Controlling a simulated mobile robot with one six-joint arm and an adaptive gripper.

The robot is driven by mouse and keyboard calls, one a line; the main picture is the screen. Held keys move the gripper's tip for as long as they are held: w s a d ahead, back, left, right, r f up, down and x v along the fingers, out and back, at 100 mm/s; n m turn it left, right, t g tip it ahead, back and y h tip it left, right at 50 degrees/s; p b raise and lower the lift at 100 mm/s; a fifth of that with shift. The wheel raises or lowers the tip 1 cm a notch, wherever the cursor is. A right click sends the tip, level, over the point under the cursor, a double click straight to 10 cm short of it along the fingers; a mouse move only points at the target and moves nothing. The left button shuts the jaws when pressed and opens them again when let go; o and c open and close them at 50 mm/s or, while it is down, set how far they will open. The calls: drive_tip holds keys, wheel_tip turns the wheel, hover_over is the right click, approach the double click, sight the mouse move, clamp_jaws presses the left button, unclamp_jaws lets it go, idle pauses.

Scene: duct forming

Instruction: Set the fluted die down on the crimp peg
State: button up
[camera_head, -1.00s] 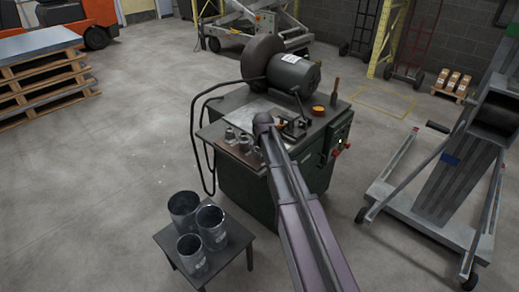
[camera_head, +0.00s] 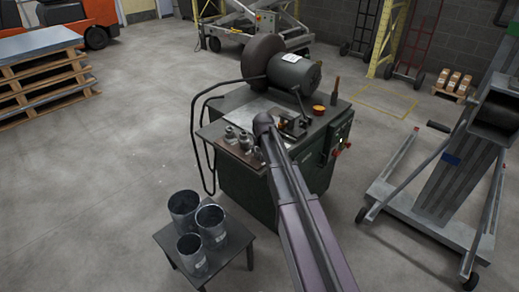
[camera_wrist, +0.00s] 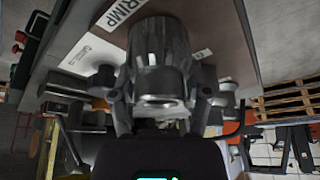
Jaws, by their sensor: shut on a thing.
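The fluted die (camera_wrist: 160,48), a dark grey ribbed cylinder with a lighter ring at its near end, fills the middle of the wrist view. My gripper (camera_wrist: 162,88) is shut on it, one finger on each side. A white label reading "CRIMP" (camera_wrist: 118,12) lies just beside the die on a brown board. The crimp peg itself cannot be made out; the die covers that area. I cannot tell whether the die touches anything beneath it.
The green machine bench (camera_head: 238,182) carries a motor (camera_head: 293,74) with a large dark wheel. Several small metal dies (camera_head: 231,134) stand on its front-left ledge. An orange-topped pot (camera_head: 318,109) sits at the right. A low table (camera_head: 238,243) with three metal cans stands in front.

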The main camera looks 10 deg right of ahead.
drive_tip(key=shift+f, duration=0.15)
drive_tip(key=o, duration=1.4)
wheel_tip(320, 180, up, 10)
drive_tip(key=p, duration=0.9)
drive_tip(key=shift+f+p, duration=0.1)
drive_tip(key=shift+p, duration=0.2)
drive_tip(key=shift+r+p, duration=0.3)
